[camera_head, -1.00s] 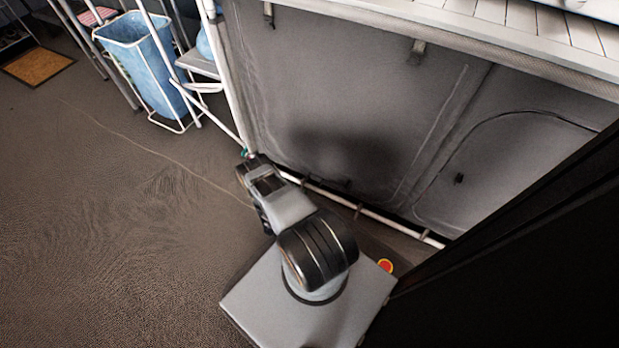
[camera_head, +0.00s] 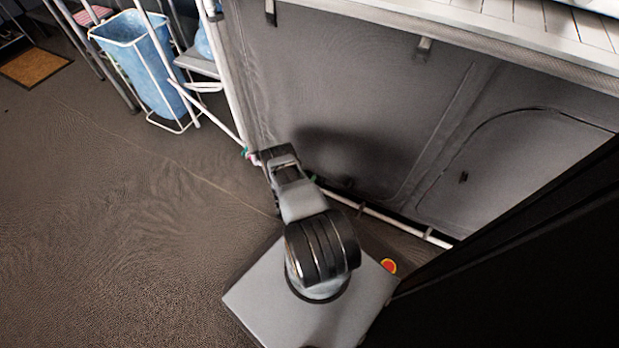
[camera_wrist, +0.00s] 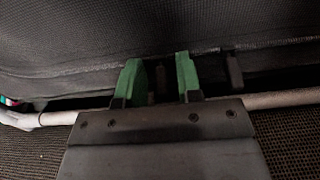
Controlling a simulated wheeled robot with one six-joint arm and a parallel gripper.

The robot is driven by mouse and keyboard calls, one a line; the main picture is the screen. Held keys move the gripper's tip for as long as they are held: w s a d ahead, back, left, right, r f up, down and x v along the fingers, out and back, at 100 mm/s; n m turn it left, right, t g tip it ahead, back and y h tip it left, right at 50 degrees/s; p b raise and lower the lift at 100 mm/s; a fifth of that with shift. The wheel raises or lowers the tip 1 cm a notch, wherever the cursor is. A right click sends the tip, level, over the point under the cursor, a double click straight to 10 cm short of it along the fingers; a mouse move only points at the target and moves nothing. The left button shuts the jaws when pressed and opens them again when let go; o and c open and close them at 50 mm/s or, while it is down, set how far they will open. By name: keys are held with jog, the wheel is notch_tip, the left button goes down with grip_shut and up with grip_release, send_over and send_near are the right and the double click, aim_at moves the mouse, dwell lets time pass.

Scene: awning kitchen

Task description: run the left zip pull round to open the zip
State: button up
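My gripper (camera_wrist: 159,72) has two green fingers that stand apart at the lower edge of the grey fabric panel (camera_wrist: 90,30). A small dark upright piece (camera_wrist: 160,82) shows between the fingers with space beside it; I cannot tell whether it is the left zip pull. In the head view, my arm hides most of the gripper at the foot of the left fabric panel (camera_head: 385,95). A curved zip line (camera_head: 490,122) crosses the right panel, with a small dark tab (camera_head: 463,177) inside it.
A white pole (camera_head: 385,217) runs along the floor under the panel; it also crosses the wrist view (camera_wrist: 280,99). A dark strap (camera_wrist: 233,70) hangs right of my fingers. A blue bin (camera_head: 150,65) in a white frame stands at the upper left.

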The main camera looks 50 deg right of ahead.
grip_shut()
